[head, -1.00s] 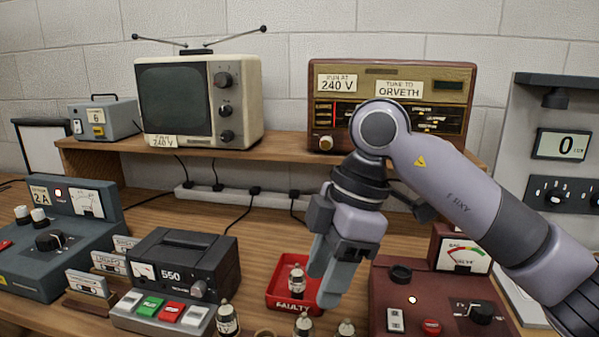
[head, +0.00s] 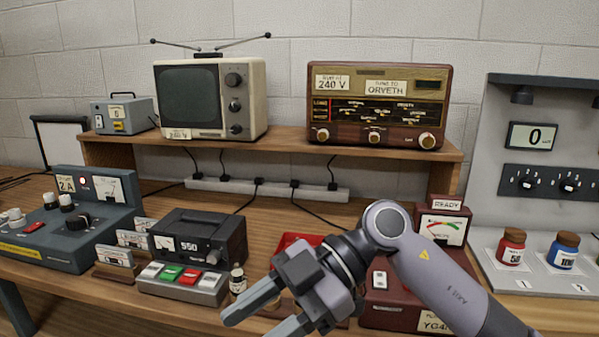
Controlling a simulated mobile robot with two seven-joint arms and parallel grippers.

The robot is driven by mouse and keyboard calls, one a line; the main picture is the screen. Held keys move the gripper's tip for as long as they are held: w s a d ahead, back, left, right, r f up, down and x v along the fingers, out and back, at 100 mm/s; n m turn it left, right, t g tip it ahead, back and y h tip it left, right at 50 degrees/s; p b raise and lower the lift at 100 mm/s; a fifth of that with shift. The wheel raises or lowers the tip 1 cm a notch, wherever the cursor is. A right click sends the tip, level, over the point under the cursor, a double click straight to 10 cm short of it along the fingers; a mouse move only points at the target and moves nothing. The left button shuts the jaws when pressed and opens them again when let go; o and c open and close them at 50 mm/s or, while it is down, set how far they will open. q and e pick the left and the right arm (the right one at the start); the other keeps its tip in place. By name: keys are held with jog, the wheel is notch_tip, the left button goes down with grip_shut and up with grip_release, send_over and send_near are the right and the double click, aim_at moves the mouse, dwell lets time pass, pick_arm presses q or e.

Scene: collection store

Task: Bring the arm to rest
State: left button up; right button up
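My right arm comes in from the right, low in the head view. My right gripper (head: 254,322) points down and left over the front of the bench, its two fingers apart with nothing visible between them. It is just right of a small glass tube (head: 237,286) that stands by the grey key panel. My arm and gripper hide most of the red tray (head: 290,239) and part of the dark red tester (head: 379,313). My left gripper is not in view.
A wooden shelf (head: 290,143) carries a television (head: 198,98), a radio (head: 376,105) and a small grey box. A 550 cassette unit (head: 197,243) and a grey-blue instrument (head: 60,235) stand left. Red (head: 511,247) and blue (head: 563,251) jars stand right.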

jog(key=w+d+m+t+y, duration=0.4)
jog(key=m+t+y, duration=0.4)
jog(key=t+y, duration=0.35)
jog(key=w+d+f+m+t+h+p, duration=0.1)
jog(key=w+d+f+m+t+h, duration=0.2)
jog(key=d+f+m+t+h, duration=0.85)
jog(key=s+d+f+m+g+h, duration=0.2)
jog(key=s+f, duration=0.6)
jog(key=f, duration=0.4)
jog(key=s+d+f+m+g+h, duration=0.2)
jog(key=s+d+f+g+h, duration=0.2)
jog(key=s+d+f+h, duration=0.3)
notch_tip(320, 180, down, 5)
jog(key=shift+s+d+r+p, duration=0.1)
jog(key=shift+s+d+p, duration=0.25)
jog(key=shift+d, duration=0.05)
